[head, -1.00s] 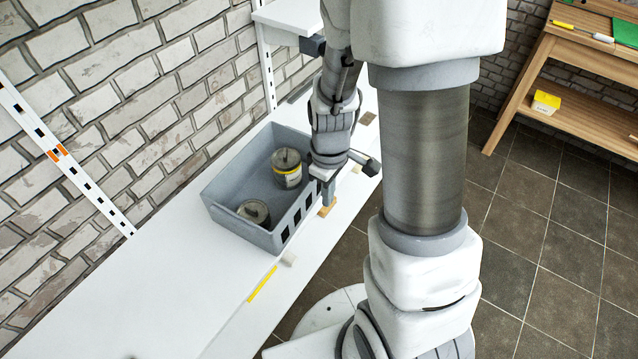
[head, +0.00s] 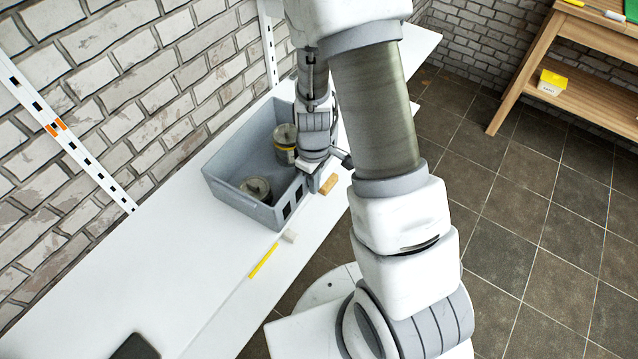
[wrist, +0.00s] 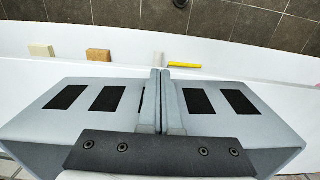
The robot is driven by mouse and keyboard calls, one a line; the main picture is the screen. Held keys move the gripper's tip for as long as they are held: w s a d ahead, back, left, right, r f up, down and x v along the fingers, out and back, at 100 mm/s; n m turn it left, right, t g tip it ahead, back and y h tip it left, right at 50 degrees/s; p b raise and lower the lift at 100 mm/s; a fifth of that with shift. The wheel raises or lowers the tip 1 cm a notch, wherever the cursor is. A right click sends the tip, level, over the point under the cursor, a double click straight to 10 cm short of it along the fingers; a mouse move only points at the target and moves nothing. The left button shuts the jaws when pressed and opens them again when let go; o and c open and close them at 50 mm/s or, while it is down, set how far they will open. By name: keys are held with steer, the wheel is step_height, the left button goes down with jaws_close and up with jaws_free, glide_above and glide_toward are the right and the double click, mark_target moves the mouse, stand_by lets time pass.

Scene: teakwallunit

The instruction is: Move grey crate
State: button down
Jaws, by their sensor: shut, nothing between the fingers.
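The grey crate (head: 232,205) sits on the white bench, open side up, with dark slots along its side. Two cans stand inside it: one (head: 286,145) near the far end and one (head: 256,190) near the near end. My gripper (head: 313,182) is at the crate's long side facing the room, pointing down. In the wrist view the two fingers (wrist: 164,75) are pressed together with nothing between them, in front of the slotted crate wall (wrist: 90,97). I cannot tell whether they touch the wall. My arm and wrist hide the crate's far right part.
A brick wall stands behind. A wooden shelf table (head: 580,90) is at right. The bench's near left is mostly clear.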

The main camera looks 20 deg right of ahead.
mark_target(279, 173)
steer(key=w+a, duration=0.2)
steer(key=w, duration=0.1)
steer(key=w+a, duration=0.2)
steer(key=w, duration=0.1)
steer(key=w+a, duration=0.3)
steer(key=shift+d, duration=0.15)
stand_by(0.4)
